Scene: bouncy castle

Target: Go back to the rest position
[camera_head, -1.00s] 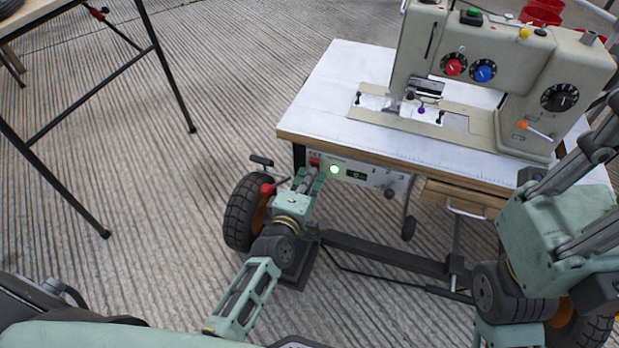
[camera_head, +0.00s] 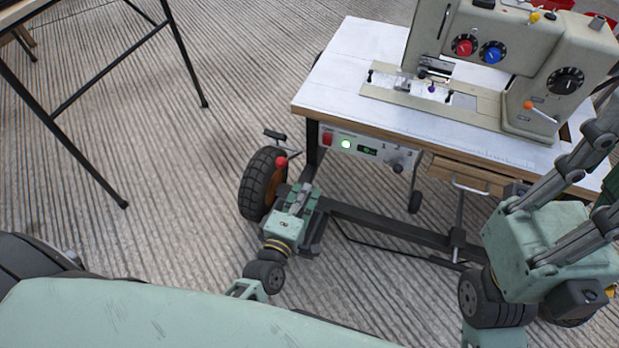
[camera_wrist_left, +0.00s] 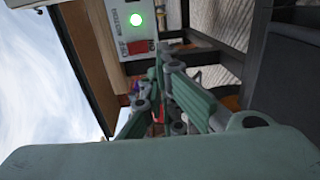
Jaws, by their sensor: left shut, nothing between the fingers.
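My left gripper (camera_head: 306,194) is shut and empty, low in front of the sewing table's left front corner. In the left wrist view its green fingers (camera_wrist_left: 160,95) are close together, below the control panel. My right gripper (camera_head: 545,245) is at the right, in front of the table; its grey finger links run up to the right and its fingertips are cut off or hidden, so its opening cannot be told.
The sewing table (camera_head: 335,75) carries a cream sewing machine (camera_head: 545,60). Its control panel (camera_head: 365,148) has a lit green lamp and a red switch (camera_wrist_left: 138,47). A black wheel (camera_head: 262,182) stands beside my left gripper. A black-legged table (camera_head: 95,85) is at upper left; ribbed floor between is clear.

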